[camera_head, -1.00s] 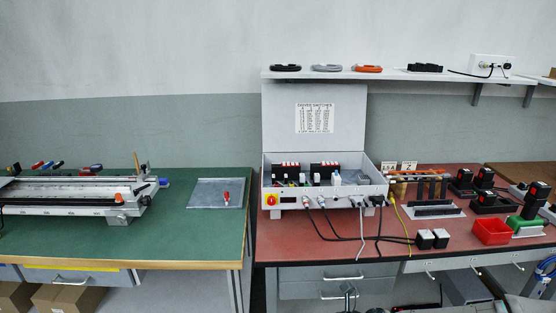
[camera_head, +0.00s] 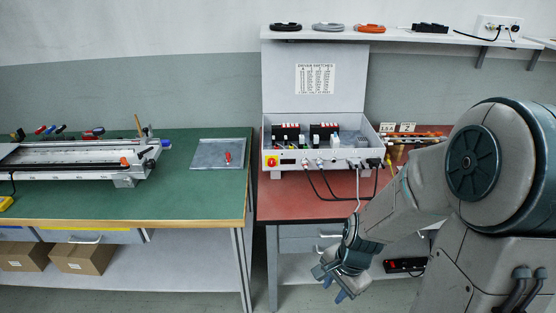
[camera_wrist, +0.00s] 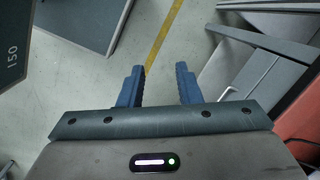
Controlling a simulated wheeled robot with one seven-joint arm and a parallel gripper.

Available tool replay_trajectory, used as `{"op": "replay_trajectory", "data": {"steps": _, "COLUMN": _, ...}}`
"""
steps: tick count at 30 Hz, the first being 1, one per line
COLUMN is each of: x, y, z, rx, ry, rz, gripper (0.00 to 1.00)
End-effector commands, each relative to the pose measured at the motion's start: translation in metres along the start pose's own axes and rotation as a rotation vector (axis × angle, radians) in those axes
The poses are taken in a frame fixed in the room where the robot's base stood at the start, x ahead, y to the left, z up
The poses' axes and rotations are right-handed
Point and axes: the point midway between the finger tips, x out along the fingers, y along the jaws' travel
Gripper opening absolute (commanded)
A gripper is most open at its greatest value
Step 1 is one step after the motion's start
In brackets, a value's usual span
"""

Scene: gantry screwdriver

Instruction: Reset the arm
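My arm's large grey links fill the right of the head view and hide most of the red bench's right part.
The green bench (camera_head: 120,207) holds a long rail fixture (camera_head: 75,170) and a metal plate with a red item (camera_head: 228,157). The red bench (camera_head: 290,208) bears an open grey control box (camera_head: 325,160) with cables. Cardboard boxes (camera_head: 85,258) sit below the green bench.

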Motion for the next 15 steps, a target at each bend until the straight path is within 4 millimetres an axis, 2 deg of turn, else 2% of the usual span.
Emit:
{"op": "replay_trajectory", "data": {"steps": 1, "x": -0.020, "y": -0.001, "z": 0.001, "rx": -0.077, "ry": 0.038, "rz": 0.004, "gripper": 0.31}}
{"op": "replay_trajectory", "data": {"steps": 8, "x": -0.095, "y": 0.006, "z": 0.008, "rx": -0.422, "ry": 0.156, "rz": 0.033, "gripper": 0.31}}
{"op": "replay_trajectory", "data": {"steps": 15, "x": -0.168, "y": 0.021, "z": 0.028, "rx": -0.754, "ry": 0.246, "rz": 0.036, "gripper": 0.31}}
